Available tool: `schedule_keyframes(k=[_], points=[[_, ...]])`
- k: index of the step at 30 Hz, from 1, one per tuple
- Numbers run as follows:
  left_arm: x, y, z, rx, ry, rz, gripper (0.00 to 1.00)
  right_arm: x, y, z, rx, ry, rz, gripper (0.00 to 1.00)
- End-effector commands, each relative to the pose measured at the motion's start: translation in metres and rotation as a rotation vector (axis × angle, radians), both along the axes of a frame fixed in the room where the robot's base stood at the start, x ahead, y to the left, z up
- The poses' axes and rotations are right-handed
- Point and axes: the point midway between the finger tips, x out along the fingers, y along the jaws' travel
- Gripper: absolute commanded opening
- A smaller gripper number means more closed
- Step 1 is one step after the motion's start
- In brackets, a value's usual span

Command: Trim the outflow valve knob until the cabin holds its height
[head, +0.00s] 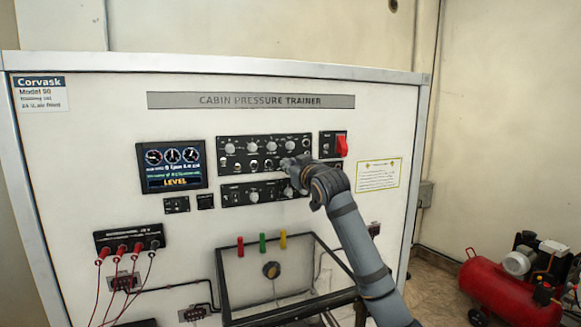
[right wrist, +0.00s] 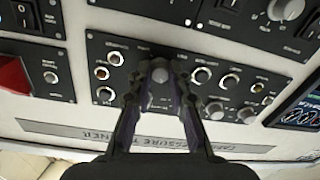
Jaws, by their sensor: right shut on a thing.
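The white cabin pressure trainer (head: 200,232) fills the middle of the head view. My right gripper (head: 296,166) reaches in from the lower right to the right end of its upper black control panel (head: 228,140). In the right wrist view, my right gripper (right wrist: 159,74) is shut on a grey knob, which I take for the outflow valve knob; the fingers cover most of it. Its label cannot be read. The display (head: 172,166) shows round gauges and the word LEVEL in yellow. My left gripper is not in view.
A red guarded switch (head: 341,146) is close to the right of my gripper. A lower black panel (head: 238,193) sits beneath it. Red leads (head: 119,275) hang at the lower left. A red compressor (head: 505,293) stands on the floor at the right.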

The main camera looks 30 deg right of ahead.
Motion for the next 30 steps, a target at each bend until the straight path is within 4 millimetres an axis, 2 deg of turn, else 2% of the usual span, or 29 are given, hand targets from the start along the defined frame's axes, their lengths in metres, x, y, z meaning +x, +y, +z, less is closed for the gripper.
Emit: schedule_keyframes(k=[6,7,12,22,30], points=[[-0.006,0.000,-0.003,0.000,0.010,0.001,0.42,0.000,0.000,-0.001,0.014,-0.003,0.000,0.00],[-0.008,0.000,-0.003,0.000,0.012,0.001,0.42,0.000,0.000,-0.001,0.014,-0.003,0.000,0.21],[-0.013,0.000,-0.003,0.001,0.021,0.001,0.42,0.000,0.000,0.000,0.014,-0.003,0.000,0.42],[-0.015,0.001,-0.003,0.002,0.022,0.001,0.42,-0.005,0.000,0.000,0.011,-0.005,-0.001,0.42],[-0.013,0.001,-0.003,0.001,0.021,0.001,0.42,-0.053,0.011,-0.001,0.004,0.000,-0.002,0.42]])
